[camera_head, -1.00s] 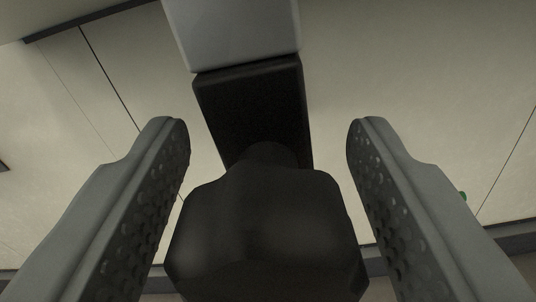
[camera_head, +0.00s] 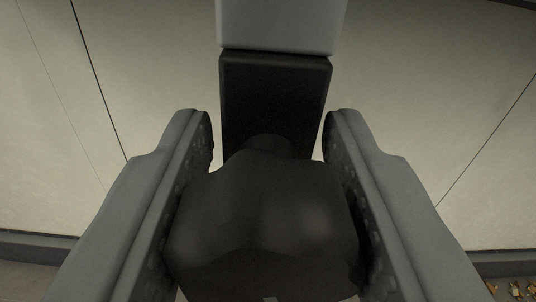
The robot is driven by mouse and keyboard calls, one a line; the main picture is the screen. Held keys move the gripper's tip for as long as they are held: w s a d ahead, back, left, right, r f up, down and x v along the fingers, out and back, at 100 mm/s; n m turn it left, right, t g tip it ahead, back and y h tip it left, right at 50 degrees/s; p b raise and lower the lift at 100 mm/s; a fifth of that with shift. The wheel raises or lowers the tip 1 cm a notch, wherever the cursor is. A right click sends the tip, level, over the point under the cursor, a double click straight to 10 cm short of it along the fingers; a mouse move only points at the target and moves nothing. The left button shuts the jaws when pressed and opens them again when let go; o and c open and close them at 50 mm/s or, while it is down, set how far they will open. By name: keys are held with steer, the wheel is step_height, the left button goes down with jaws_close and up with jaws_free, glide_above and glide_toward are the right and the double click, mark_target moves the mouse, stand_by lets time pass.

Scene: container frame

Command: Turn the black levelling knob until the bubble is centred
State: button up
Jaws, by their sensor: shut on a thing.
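The black levelling knob (camera_head: 262,225) fills the lower middle of the view, large and lobed. It sits in front of a dark block (camera_head: 275,100) with a light grey part (camera_head: 282,25) above it. My gripper (camera_head: 268,135) has one finger on each side of the knob and is shut on it, with the dimpled pads against its sides. The bubble is not in view.
Pale wall panels (camera_head: 420,100) with thin dark seams lie behind. A dark strip (camera_head: 35,248) runs along the bottom of the wall. Small orange and white items (camera_head: 517,290) show at the lower right corner.

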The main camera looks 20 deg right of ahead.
steer(key=o, duration=1)
steer(key=shift+s, duration=0.15)
steer(key=v, duration=1.7)
steer(key=shift+r, duration=0.1)
